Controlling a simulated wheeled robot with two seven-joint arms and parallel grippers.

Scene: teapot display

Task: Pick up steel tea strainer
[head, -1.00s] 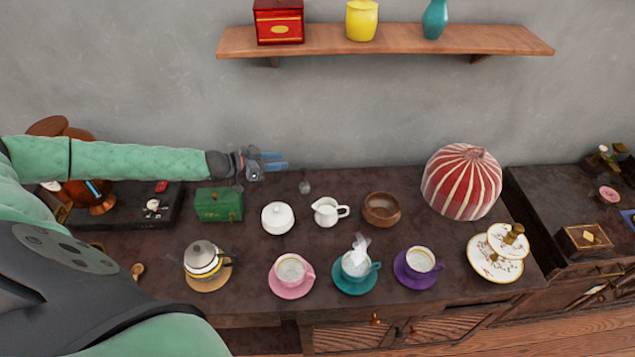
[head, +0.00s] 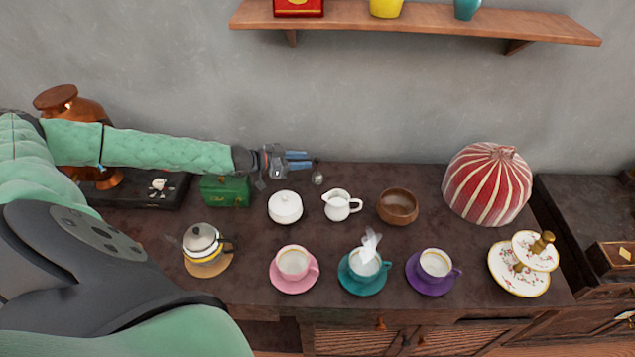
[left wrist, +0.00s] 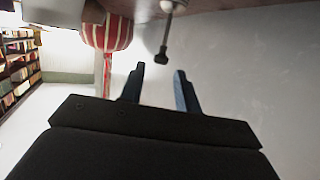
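The steel tea strainer (head: 318,179) is a small grey piece standing near the back of the dark counter, behind the white creamer. In the left wrist view, what looks like its thin stem with a dark knob (left wrist: 163,52) shows just beyond the fingertips. My left gripper (head: 304,160) reaches in from the left, its blue fingers pointing right, close to the strainer. It is open, with an empty gap between the fingers (left wrist: 160,78) in the left wrist view. My right gripper is out of view.
The white sugar bowl (head: 285,208), creamer (head: 338,206) and wooden bowl (head: 398,208) stand in front. A green box (head: 225,191) sits beneath my left forearm. The red striped cozy (head: 487,187) is at right. The back wall is close behind.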

